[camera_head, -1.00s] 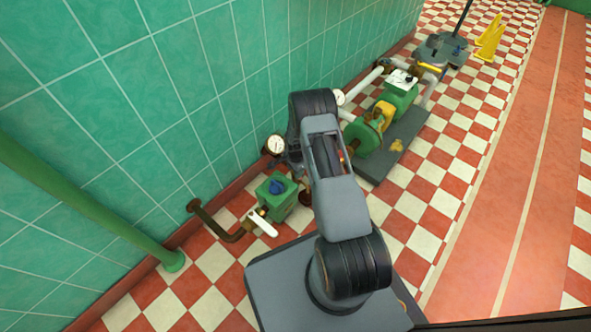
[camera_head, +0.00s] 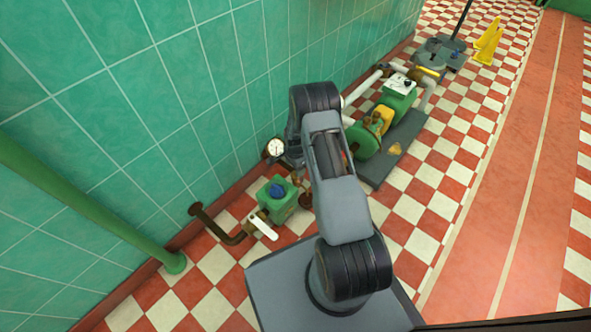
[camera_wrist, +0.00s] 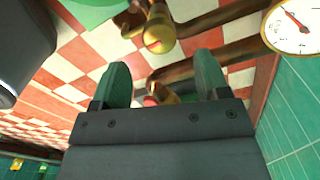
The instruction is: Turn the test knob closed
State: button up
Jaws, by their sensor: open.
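In the wrist view my gripper (camera_wrist: 162,80) is open, with its two green fingers apart. A small brass and red part (camera_wrist: 160,94) shows in the gap between the fingers, partly hidden by the gripper body; I cannot tell whether it is the test knob. A brass fitting with a reddish end (camera_wrist: 158,28) lies above the fingers in the picture, on the copper pipework. In the head view a blue knob (camera_head: 277,189) sits on top of a green box (camera_head: 280,203). My arm hides the fingertips there.
A white-faced gauge (camera_head: 275,148) stands by the tiled wall, and shows in the wrist view too (camera_wrist: 294,27). A white lever (camera_head: 263,227) is beside the green box. A green pump (camera_head: 364,140) stands beyond my arm. A green pipe (camera_head: 90,210) is at left.

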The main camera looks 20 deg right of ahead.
notch_tip(320, 180, up, 9)
jog(key=p, duration=0.2)
jog(key=shift+f+p, duration=0.15)
jog(key=shift+p, duration=0.2)
jog(key=s+a+r+n+t+p, duration=0.15)
jog(key=r+p, duration=0.45)
jog(key=r, duration=0.7)
jog(key=s+a+r+n+p, duration=0.25)
jog(key=r+p, duration=0.25)
jog(key=r, duration=0.8)
jog(key=s+a+r+n+p, duration=0.1)
jog(key=a+r+n+p, duration=0.15)
jog(key=r+p, duration=0.7)
jog(key=s+a+r+n+t+p, duration=0.1)
jog(key=s+r+n+p, duration=0.3)
jog(key=r, duration=1)
jog(key=s+a+r+n+t+p, duration=0.1)
jog(key=s+a+r+n+p, duration=0.2)
jog(key=s+r+n+p, duration=0.2)
jog(key=s+r+p, duration=0.3)
jog(key=s+r, duration=0.4)
jog(key=r, duration=0.3)
jog(key=shift+s+r, duration=0.3)
jog(key=shift+s, duration=0.05)
jog(key=shift+s+a+r+n, duration=0.15)
jog(key=shift+s+n, duration=0.1)
jog(key=shift+n, duration=0.2)
jog(key=shift+c, duration=0.2)
